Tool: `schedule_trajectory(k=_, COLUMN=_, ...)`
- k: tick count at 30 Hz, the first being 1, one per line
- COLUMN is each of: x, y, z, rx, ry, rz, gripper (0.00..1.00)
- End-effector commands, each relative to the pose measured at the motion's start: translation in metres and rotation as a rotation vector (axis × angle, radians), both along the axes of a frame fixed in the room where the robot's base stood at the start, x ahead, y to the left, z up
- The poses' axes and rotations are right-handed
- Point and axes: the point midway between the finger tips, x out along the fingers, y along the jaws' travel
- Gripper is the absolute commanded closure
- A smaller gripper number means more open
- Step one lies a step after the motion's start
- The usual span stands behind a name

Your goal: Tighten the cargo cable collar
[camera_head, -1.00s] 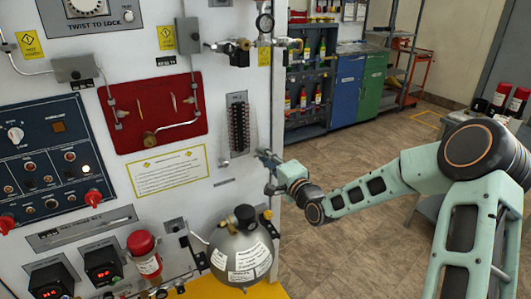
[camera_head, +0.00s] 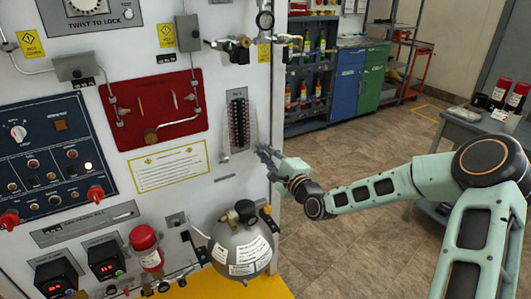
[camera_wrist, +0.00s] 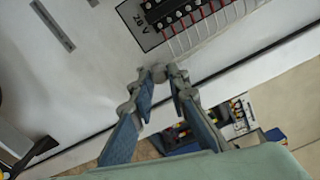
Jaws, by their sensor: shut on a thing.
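My gripper (camera_head: 266,153) is at the right edge of the white panel, just beside and below the terminal block (camera_head: 238,122) with its dark screw rows and thin wires. In the wrist view, the blue-grey fingers of my gripper (camera_wrist: 158,76) come together on a small grey round part (camera_wrist: 158,73) at the panel's face. This may be the cable collar; its shape is mostly hidden between the fingertips. The terminal block also shows above the fingertips in the wrist view (camera_wrist: 180,14), with red and white wires running from it. No cable can be made out at the fingertips.
A grey round tank (camera_head: 240,250) stands below my gripper on a yellow base. A yellow-bordered placard (camera_head: 168,166) and a red plate (camera_head: 125,135) are to the left. Blue and green cabinets (camera_head: 348,85) stand behind. The floor right of the panel is open.

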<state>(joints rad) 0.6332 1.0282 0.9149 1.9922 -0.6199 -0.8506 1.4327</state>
Motion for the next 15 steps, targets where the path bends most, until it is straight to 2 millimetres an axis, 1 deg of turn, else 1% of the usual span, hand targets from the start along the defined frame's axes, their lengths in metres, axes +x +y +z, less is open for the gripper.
schedule_trajectory(k=5, x=0.0001, y=0.0001, z=0.0002, rx=0.001, ry=0.000, rz=0.000, gripper=1.00)
schedule_trajectory(k=6, x=0.0001, y=0.0001, z=0.0003, rx=0.001, ry=0.000, rz=0.000, gripper=0.83)
schedule_trajectory(k=10, x=0.0001, y=0.0001, z=0.0002, rx=0.000, ry=0.000, rz=0.000, gripper=0.68)
schedule_trajectory(k=15, x=0.0000, y=0.0002, z=0.0002, rx=0.000, ry=0.000, rz=0.000, gripper=0.67)
